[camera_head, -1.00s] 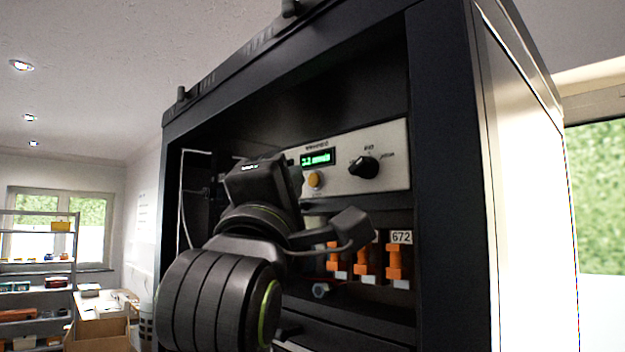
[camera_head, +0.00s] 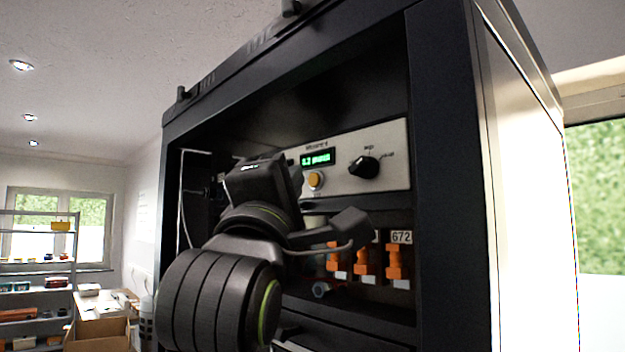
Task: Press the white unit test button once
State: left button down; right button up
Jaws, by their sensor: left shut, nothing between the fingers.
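The white unit (camera_head: 389,143) is a pale panel in the upper part of the black rack. It carries a lit green display (camera_head: 318,158), a round black knob (camera_head: 363,168) and a round yellow-orange button (camera_head: 316,180) in a light ring below the display. My left gripper (camera_head: 296,181) is in front of the rack, its tip end just left of the button. It is shut and holds nothing visible. My wrist and forearm hide the panel's left end, and I cannot tell whether the fingertips touch the button. My right gripper is out of view.
The black rack (camera_head: 440,160) frames the opening, with a solid right post close by. Below the panel stand several orange parts (camera_head: 395,262) beside a 672 label (camera_head: 401,237). A shelf (camera_head: 42,240) and a cardboard box (camera_head: 98,330) stand far left.

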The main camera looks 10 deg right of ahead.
pick_arm(q)
jog(key=shift+d, duration=0.1)
dwell(0.4)
jog(key=shift+w+d, duration=0.25)
jog(key=shift+d, duration=0.05)
jog(key=shift+w+d+p, duration=0.25)
jog(key=shift+d+p, duration=0.05)
jog(key=shift+p, duration=0.2)
dwell(0.6)
jog(key=shift+s+a, duration=0.15)
jog(key=shift+a, duration=0.05)
jog(key=shift+s+a, duration=0.3)
jog(key=shift+a, duration=0.1)
jog(key=shift+a+p, duration=0.1)
jog(key=shift+p, duration=0.2)
jog(key=s+a+p, duration=0.1)
jog(key=a, duration=0.1)
jog(key=s+a, duration=0.2)
jog(key=shift+p, duration=0.35)
